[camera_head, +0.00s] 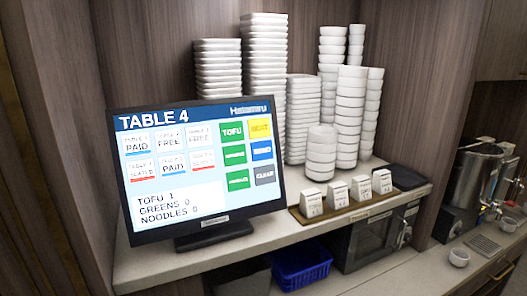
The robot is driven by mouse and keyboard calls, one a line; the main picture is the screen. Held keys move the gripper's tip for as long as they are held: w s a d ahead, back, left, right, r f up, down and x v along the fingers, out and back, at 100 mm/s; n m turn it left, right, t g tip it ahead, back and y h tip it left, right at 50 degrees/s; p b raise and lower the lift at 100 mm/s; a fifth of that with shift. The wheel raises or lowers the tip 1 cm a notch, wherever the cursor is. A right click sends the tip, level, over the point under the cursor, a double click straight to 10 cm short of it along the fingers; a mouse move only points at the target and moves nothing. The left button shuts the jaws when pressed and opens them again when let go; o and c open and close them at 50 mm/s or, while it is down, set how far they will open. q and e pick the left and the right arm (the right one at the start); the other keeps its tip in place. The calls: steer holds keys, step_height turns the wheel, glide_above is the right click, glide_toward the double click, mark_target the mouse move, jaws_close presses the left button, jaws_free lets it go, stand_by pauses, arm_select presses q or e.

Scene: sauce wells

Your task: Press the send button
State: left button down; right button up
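A touch screen monitor (195,165) stands on the counter at the left, headed TABLE 4. Its lower left panel (178,207) reads TOFU 1, GREENS 0, NOODLES 0. A blue button (262,150) at the right of the screen has a blurred label that may be SEND. A yellow button (259,129) is above it and a grey CLEAR button (265,174) below it. Green buttons, the top one TOFU (231,131), form the column to the left. Neither of my grippers is in view.
Stacks of white bowls and dishes (264,60) stand behind the monitor. Small labelled white boxes (336,195) sit on a wooden tray (352,208) to its right. A blue basket (300,265) and a microwave (370,240) are below. The space before the screen is clear.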

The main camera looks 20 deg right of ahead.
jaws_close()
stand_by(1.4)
